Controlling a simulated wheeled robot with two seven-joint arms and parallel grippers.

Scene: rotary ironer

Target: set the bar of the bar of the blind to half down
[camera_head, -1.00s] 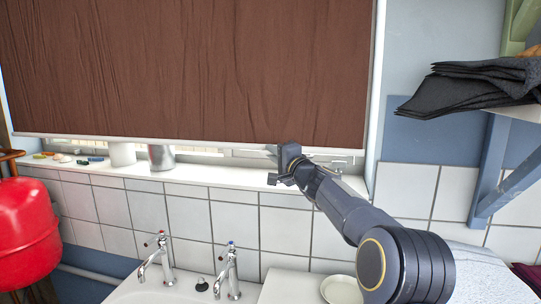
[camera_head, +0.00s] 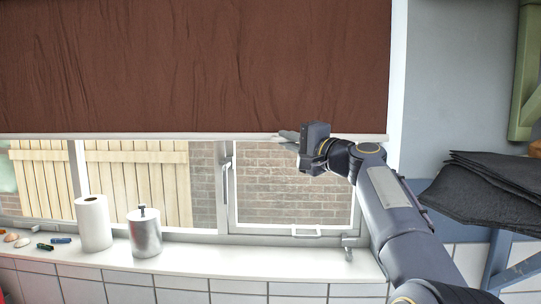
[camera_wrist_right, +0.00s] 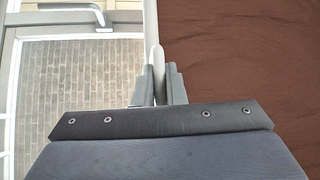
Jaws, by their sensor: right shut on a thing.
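The brown blind (camera_head: 190,65) hangs over the upper part of the window in the head view. Its pale bar (camera_head: 120,136) runs along the lower edge, well above the sill. My right gripper (camera_head: 288,138) is at the bar, right of its middle. In the right wrist view my right gripper (camera_wrist_right: 159,85) has its two fingers closed on either side of the pale bar (camera_wrist_right: 151,25), with the brown cloth (camera_wrist_right: 240,50) to the right. My left gripper is in neither view.
A white sill (camera_head: 200,262) holds a paper roll (camera_head: 93,222), a metal canister (camera_head: 144,232) and small items at the left. The window handle (camera_head: 226,180) and latch (camera_head: 347,245) stick out below the bar. Dark folded cloths (camera_head: 490,185) lie at the right.

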